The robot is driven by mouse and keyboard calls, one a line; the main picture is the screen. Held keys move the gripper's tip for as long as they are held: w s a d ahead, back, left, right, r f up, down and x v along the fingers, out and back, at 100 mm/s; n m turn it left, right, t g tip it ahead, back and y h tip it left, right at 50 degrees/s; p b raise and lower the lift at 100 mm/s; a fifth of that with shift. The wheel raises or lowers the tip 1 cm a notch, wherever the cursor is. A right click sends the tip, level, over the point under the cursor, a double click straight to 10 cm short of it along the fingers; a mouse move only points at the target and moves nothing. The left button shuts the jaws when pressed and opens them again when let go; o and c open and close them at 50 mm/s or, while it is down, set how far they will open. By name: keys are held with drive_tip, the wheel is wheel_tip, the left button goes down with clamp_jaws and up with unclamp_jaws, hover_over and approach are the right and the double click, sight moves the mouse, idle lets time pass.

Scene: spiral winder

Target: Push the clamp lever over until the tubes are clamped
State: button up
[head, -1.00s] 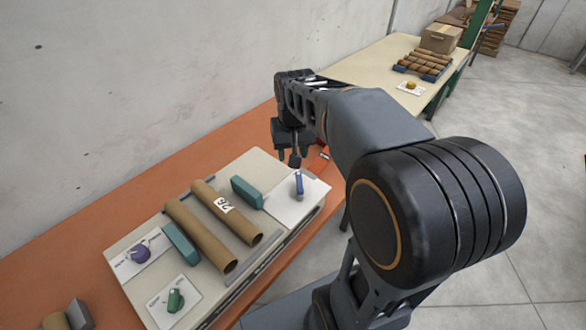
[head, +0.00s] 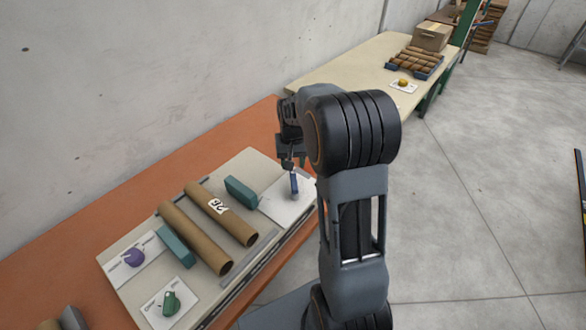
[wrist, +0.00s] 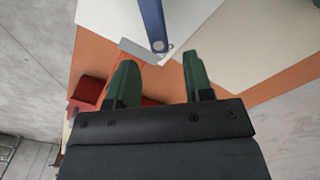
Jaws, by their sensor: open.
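The clamp lever (head: 294,185) is blue and stands on a white plate (head: 280,209) at the right end of the beige fixture. In the wrist view the blue lever (wrist: 152,22) comes down from the top edge, its rounded end just beyond my green fingertips. My gripper (wrist: 158,72) is open and empty, with the lever's end ahead of the gap between its fingers. In the head view my arm partly hides the gripper beside the lever. Two brown cardboard tubes (head: 193,236) (head: 229,218) lie side by side between two teal clamp blocks (head: 175,246) (head: 241,192).
A purple knob (head: 134,257) and a green knob (head: 171,303) sit on white plates at the fixture's left end. The orange bench (head: 60,272) runs along the wall. A second table (head: 345,72) behind holds a tray of tubes (head: 414,62) and a yellow button (head: 403,82).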

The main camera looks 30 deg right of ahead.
drive_tip(key=shift+f, duration=1.7)
clamp_jaws()
